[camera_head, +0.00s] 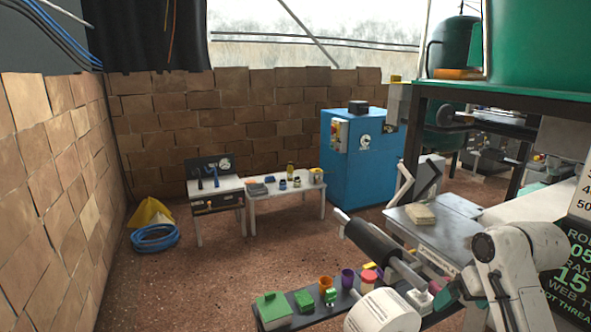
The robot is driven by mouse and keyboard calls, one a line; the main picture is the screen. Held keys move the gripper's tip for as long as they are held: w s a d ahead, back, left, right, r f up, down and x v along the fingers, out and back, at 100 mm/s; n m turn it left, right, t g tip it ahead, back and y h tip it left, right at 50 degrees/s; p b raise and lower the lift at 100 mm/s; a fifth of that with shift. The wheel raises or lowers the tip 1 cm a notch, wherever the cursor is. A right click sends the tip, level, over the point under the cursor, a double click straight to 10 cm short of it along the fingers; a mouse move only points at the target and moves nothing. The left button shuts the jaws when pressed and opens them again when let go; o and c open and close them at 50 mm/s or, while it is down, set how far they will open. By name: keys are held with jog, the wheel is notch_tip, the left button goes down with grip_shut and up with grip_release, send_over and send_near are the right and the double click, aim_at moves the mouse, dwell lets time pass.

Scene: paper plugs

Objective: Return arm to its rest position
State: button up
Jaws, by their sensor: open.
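My white arm (515,272) is folded at the lower right, in front of the machine. Its upper joint bends over and a link runs down out of the bottom edge. I cannot make out my gripper's fingers in this view. No held object shows. The arm covers part of the machine and of a dark sign with green lettering.
A narrow dark shelf (300,309) at the bottom holds green blocks (273,307) and small coloured cups (326,284). Right of it are a white paper roll (384,312) and a dark roller (370,240). A blue cabinet (352,165) stands behind.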

jog(key=s+a+f+g, duration=0.1)
jog(key=s+a+f, duration=0.5)
jog(key=s+f, duration=0.2)
jog(key=s+a+f+g, duration=0.1)
jog(key=s+a+f, duration=0.5)
jog(key=s+f, duration=0.5)
jog(key=s, duration=0.8)
jog(key=s+d+f+g+h, duration=0.1)
jog(key=s+f, duration=0.1)
jog(key=s, duration=0.9)
jog(key=shift+c, duration=0.3)
